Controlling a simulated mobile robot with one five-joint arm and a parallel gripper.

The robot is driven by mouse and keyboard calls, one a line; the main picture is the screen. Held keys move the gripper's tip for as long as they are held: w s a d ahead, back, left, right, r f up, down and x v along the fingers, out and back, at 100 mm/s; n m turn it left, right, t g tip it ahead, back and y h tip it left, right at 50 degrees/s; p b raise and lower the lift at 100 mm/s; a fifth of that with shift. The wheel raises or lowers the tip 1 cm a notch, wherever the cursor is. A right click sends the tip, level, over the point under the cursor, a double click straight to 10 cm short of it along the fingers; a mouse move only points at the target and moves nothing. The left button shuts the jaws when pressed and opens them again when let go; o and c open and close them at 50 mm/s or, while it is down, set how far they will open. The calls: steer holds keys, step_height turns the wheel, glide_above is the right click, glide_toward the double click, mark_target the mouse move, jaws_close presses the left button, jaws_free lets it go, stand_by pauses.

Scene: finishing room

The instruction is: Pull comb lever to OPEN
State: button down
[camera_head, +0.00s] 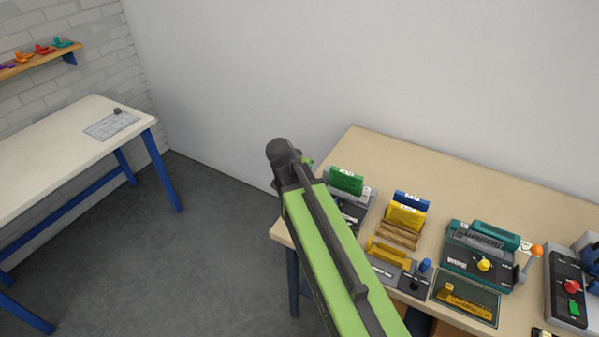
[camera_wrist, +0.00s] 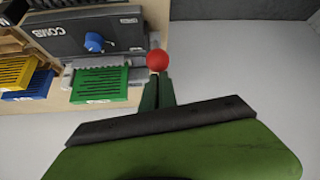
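The dark grey machine marked COMB (camera_wrist: 85,35) is at the upper left of the wrist view, with a blue knob (camera_wrist: 95,42) on its face. A red ball (camera_wrist: 158,61), seemingly the end of the comb lever, is just beyond the machine's side. My gripper (camera_wrist: 157,82) has its two dark green fingers close together, with their tips right at the ball. The fingers hide whatever is below the ball, so I cannot tell whether they hold it. In the head view my arm hides most of the machine and the gripper.
A green box (camera_wrist: 99,85) stands beside the machine, with yellow (camera_wrist: 30,72) and blue boxes further left. In the head view, a teal WIRE machine (camera_head: 470,262) and a machine with a red knob (camera_head: 571,287) stand to the right on the bench (camera_head: 365,142). Open floor (camera_head: 215,235) lies left.

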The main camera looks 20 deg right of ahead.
steer(key=shift+s+a+f, duration=0.3)
steer(key=shift+a, duration=0.1)
steer(key=shift+r, duration=0.1)
steer(key=shift+w+r, duration=0.15)
steer(key=shift+w, duration=0.05)
step_height(320, 180, up, 3)
steer(key=w+d+p, duration=0.2)
steer(key=p, duration=0.1)
steer(key=s+a+r+p, duration=0.5)
steer(key=shift+s+a, duration=0.15)
steer(key=shift+s, duration=0.05)
steer(key=shift+f, duration=0.15)
